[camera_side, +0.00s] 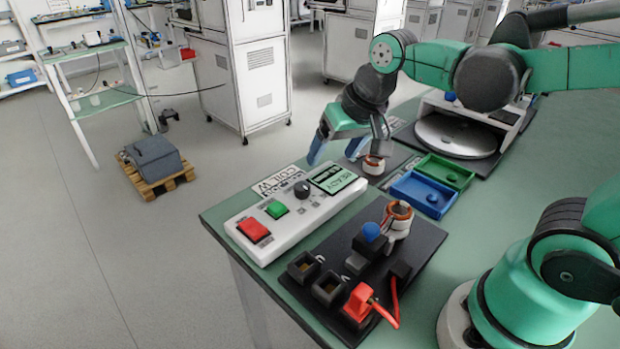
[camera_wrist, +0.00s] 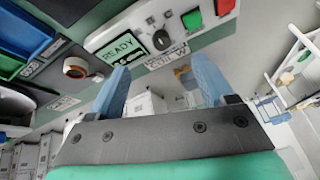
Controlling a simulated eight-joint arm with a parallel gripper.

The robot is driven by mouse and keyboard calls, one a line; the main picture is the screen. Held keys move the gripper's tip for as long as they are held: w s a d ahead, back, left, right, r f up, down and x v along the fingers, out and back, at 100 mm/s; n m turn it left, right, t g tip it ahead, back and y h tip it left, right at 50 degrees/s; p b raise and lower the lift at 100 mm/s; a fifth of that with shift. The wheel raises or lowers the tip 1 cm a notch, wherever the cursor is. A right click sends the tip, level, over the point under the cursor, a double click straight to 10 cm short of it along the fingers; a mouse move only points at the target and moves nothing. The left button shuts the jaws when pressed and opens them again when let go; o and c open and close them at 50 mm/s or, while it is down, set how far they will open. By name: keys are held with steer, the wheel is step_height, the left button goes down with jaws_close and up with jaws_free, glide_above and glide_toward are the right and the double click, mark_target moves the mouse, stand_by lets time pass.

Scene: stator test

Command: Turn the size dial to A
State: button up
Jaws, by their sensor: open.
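The size dial is a black knob (camera_side: 302,188) on a white control box (camera_side: 290,231), between a green button (camera_side: 276,208) and a lit display (camera_side: 334,178). The dial also shows in the wrist view (camera_wrist: 161,40), where the display (camera_wrist: 117,53) reads READY. The markings around the dial are too small to read, so its setting cannot be told. My gripper (camera_side: 345,145) is open and empty, above and beyond the box's far end, apart from the dial. In the wrist view its two blue fingers (camera_wrist: 160,72) are spread, with the dial above the gap between them.
A red button (camera_side: 254,230) is at the box's near end. A copper-wound stator (camera_side: 373,165) sits close to my gripper. A black test fixture (camera_side: 420,243) holds another stator (camera_side: 398,213). Blue (camera_side: 421,194) and green (camera_side: 446,171) trays stand behind.

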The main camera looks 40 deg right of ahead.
mark_target(302, 185)
steer(key=w+f+m+g, duration=0.1)
steer(key=w+m, duration=0.1)
steer(key=w+f+m+g, duration=0.2)
steer(key=w, duration=0.1)
steer(key=w+d+f+m+g, duration=0.1)
steer(key=w+f+m, duration=0.1)
steer(key=m, duration=0.1)
steer(key=shift+w+f, duration=0.1)
steer(key=shift+w, duration=0.2)
steer(key=shift+w+f+m+g, duration=0.15)
steer(key=shift+f+m+g, duration=0.05)
steer(key=shift+m+g, duration=0.1)
steer(key=shift+w+a+f, duration=0.1)
steer(key=shift+f, duration=2.75)
jaws_close()
